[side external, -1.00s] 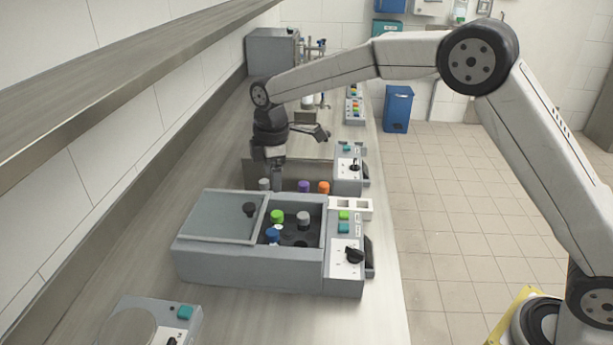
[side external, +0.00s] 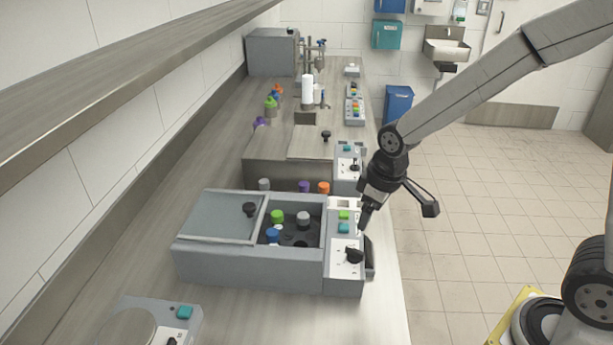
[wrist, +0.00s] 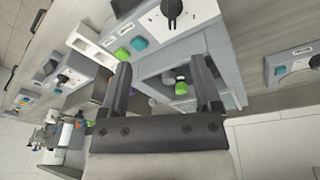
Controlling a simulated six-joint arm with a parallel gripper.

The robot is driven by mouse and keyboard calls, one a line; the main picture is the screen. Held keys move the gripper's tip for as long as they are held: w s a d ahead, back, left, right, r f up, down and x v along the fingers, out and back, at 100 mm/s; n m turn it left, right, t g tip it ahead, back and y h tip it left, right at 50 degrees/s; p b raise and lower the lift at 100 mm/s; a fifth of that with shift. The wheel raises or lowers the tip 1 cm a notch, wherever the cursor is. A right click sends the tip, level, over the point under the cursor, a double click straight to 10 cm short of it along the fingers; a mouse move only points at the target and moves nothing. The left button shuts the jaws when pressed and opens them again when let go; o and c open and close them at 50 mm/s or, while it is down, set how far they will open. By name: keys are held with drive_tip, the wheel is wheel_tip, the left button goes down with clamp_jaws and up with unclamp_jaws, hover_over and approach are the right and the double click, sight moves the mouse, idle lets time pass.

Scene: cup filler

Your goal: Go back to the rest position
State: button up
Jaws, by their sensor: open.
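My gripper (side external: 363,222) is above the right edge of the counter, beside the control panel of the grey box machine (side external: 250,270) in the side external view. In the wrist view my gripper (wrist: 165,85) shows two dark fingers spread apart with nothing between them. The grey machine's panel (wrist: 150,30) with a black knob and green and teal buttons lies beyond the fingers. The grey box holds a few capped cups, among them a green one (side external: 277,216), a grey one (side external: 303,218) and a blue one (side external: 272,235).
A second machine (side external: 270,167) stands behind, with purple (side external: 304,187) and orange (side external: 323,187) caps at its front. A sliding lid (side external: 215,220) covers the grey box's left part. A round-topped device (side external: 150,325) sits at the near left. The floor to the right (side external: 460,220) is open.

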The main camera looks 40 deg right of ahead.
drive_tip(key=s+d+f+m, duration=0.2)
drive_tip(key=s+m, duration=0.1)
drive_tip(key=s, duration=0.5)
